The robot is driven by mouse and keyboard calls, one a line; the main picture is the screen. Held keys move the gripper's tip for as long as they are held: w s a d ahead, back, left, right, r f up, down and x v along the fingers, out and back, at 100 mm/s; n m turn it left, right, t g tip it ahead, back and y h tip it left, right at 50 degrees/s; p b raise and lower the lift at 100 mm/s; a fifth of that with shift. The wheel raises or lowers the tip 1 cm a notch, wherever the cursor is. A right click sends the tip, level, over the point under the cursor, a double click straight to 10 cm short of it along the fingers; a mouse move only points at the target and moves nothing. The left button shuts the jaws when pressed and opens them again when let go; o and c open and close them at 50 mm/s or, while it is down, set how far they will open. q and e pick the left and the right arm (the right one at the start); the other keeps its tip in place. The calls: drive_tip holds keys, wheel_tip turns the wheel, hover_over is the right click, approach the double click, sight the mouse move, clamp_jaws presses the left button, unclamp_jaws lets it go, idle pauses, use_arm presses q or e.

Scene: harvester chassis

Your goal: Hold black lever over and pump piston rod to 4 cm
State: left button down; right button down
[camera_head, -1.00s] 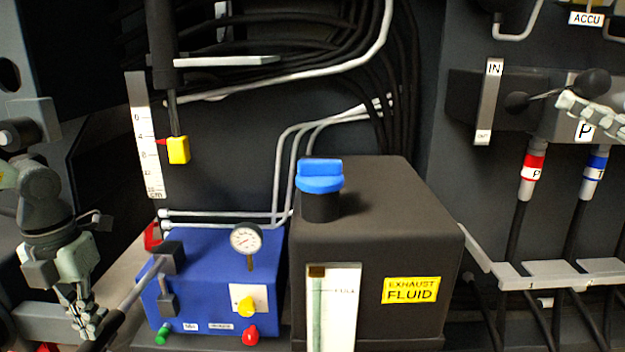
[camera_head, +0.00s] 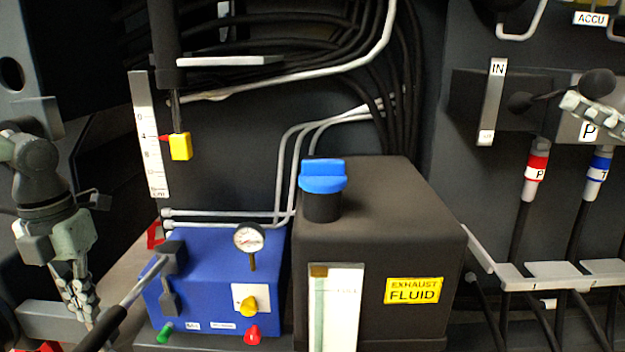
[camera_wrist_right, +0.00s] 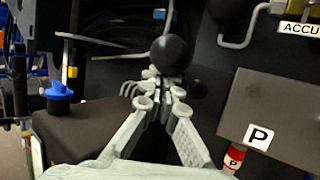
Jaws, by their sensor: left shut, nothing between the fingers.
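The black lever's ball knob (camera_head: 598,82) is at the right of the head view, on the valve block beside the P label. My right gripper (camera_head: 590,108) is at this knob; the right wrist view shows its fingers close together just below the ball (camera_wrist_right: 171,53), but their grip is unclear. The piston rod (camera_head: 176,112) hangs at the upper left with a yellow block (camera_head: 181,147) at its end. Its red pointer is about at the 4 mark of the white scale (camera_head: 150,170). My left gripper (camera_head: 86,315) is shut and empty, beside the pump handle (camera_head: 105,327).
The blue pump unit (camera_head: 215,270) carries a gauge (camera_head: 249,238) and yellow, red and green knobs. The dark exhaust fluid tank (camera_head: 425,235) with a blue cap (camera_head: 323,178) stands beside it. Hoses with red and blue collars hang at the right.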

use_arm(q)
drive_tip(key=shift+r, duration=0.3)
use_arm(e)
drive_tip(key=shift+r, duration=0.15)
wheel_tip(320, 180, down, 8)
drive_tip(key=shift+r, duration=0.15)
idle(0.4)
drive_tip(key=shift+s, duration=0.1)
drive_tip(key=v, duration=1.2)
idle(0.8)
